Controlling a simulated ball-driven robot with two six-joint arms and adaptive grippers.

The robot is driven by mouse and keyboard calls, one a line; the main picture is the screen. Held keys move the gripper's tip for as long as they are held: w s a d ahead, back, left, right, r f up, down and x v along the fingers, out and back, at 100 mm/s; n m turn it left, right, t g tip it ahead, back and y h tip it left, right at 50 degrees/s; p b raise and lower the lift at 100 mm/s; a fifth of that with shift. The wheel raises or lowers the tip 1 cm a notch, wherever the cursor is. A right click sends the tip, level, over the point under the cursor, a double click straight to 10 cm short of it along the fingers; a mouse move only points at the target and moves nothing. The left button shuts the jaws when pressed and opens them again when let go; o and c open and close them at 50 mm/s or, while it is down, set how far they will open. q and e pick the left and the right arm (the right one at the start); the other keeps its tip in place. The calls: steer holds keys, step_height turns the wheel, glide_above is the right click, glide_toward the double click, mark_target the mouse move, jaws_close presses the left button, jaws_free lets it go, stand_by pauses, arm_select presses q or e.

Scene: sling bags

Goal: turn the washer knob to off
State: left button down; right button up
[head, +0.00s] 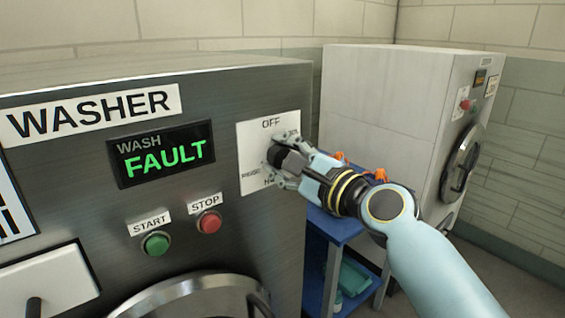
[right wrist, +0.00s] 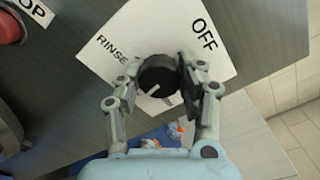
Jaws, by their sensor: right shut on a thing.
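The washer (head: 90,236) is a steel machine filling the left of the head view. Its display (head: 160,153) reads WASH FAULT in green. A white dial plate (head: 255,127) on its front has OFF at the top. The black washer knob (right wrist: 157,76) sits on the plate in the right wrist view; its white pointer line aims away from OFF, on the side below RINSE. My right gripper (head: 282,160) is at the knob and shut on it, one finger on each side in the wrist view (right wrist: 157,85). Part of the plate's lettering is hidden by the gripper. My left gripper is not in view.
A green START button (head: 156,244) and a red STOP button (head: 209,222) are left of the plate. A blue cart (head: 333,228) with orange items stands between the washer and a white machine (head: 385,120). Floor shows at the lower right.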

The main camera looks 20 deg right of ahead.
steer(key=n+b, duration=0.1)
steer(key=n, duration=0.3)
steer(key=shift+f+n+b, duration=0.1)
steer(key=shift+n+b, duration=0.2)
steer(key=shift+b, duration=0.05)
steer(key=n+b, duration=0.2)
steer(key=n, duration=0.2)
steer(key=shift+n, duration=0.3)
steer(key=n+b, duration=0.2)
steer(key=n, duration=0.2)
steer(key=n+b, duration=0.2)
steer(key=n, duration=0.3)
steer(key=shift+f, duration=0.1)
steer(key=n+b, duration=0.2)
steer(key=n, duration=0.1)
steer(key=shift+n, duration=0.3)
steer(key=n+b, duration=0.2)
steer(key=n, duration=0.2)
steer(key=n+b, duration=0.2)
steer(key=n, duration=0.2)
steer(key=shift+n+b, duration=0.75)
steer(key=shift+n, duration=1.25)
